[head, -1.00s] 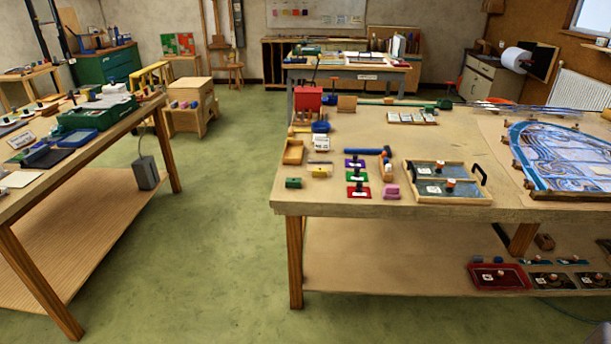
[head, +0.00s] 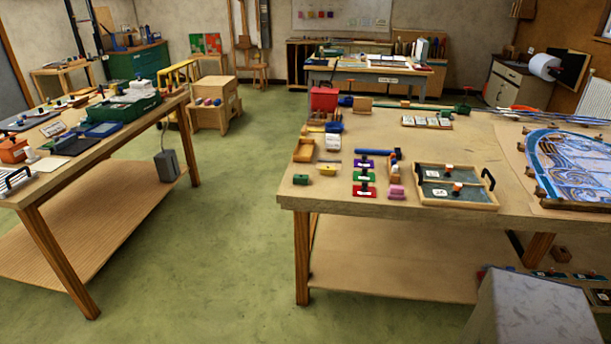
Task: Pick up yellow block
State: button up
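A small yellow block (head: 327,169) lies near the left front part of the large right-hand workbench (head: 400,207). It sits behind a green piece (head: 300,179) and in front of a white labelled item (head: 333,143). It is small in the picture, so its exact shape is hard to tell. My gripper is not in view.
A wooden tray (head: 457,203) with black handles and red, green and purple pieces (head: 364,176) stand to the block's right. An open wooden box (head: 303,151) is behind it. Another bench (head: 60,180) stands left, with clear green floor (head: 225,230) between. A grey boxy shape (head: 535,310) fills the lower right.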

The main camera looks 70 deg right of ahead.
aim_at(327, 170)
jog(key=u, duration=0.25)
jog(key=i, duration=1.3)
jog(key=z, duration=3.35)
jog(key=i, duration=0.1)
jog(key=u, duration=1.7)
